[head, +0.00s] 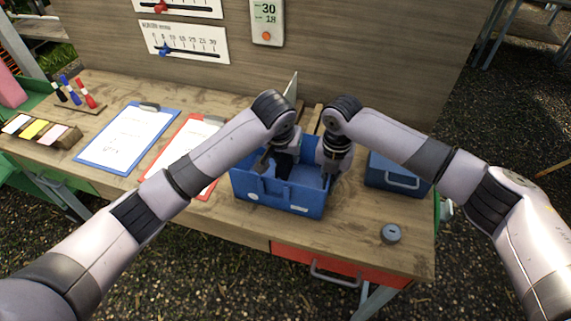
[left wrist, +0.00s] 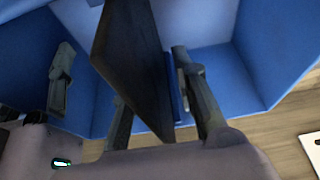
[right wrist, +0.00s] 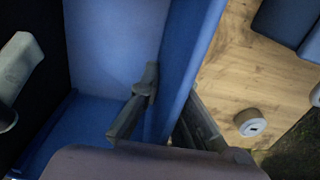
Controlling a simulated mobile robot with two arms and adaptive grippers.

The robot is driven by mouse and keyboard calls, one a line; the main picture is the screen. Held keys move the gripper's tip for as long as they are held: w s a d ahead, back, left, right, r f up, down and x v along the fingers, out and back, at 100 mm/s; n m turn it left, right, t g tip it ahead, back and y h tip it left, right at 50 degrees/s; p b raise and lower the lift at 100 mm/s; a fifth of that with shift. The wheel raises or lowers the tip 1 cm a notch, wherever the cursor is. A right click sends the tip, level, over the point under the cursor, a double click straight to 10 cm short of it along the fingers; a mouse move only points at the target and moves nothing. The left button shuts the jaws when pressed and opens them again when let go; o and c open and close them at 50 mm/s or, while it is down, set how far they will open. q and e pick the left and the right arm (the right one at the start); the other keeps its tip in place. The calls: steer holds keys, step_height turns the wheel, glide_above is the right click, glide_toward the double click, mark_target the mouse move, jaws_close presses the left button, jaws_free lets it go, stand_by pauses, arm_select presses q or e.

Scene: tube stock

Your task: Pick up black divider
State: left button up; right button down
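The black divider (left wrist: 132,60) stands in the blue box (head: 272,192) on the table. It shows as a dark upright plate in the left wrist view and as a dark strip at the left of the right wrist view (right wrist: 25,100). My left gripper (left wrist: 160,95) is open with its fingers on either side of the divider. A gap shows between the plate and the finger on the right; the other finger is partly hidden by the plate. My right gripper (right wrist: 170,100) straddles the box's side wall and appears shut on it.
A closed blue case (head: 398,172) and a small round grey object (head: 390,234) are right of the box. A red clipboard (head: 183,140) and a blue clipboard (head: 128,137) lie to its left. A red drawer (head: 320,264) sits under the table's front edge.

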arm_select(q)
steer(key=shift+f, duration=0.1)
stand_by(0.3)
jaws_close()
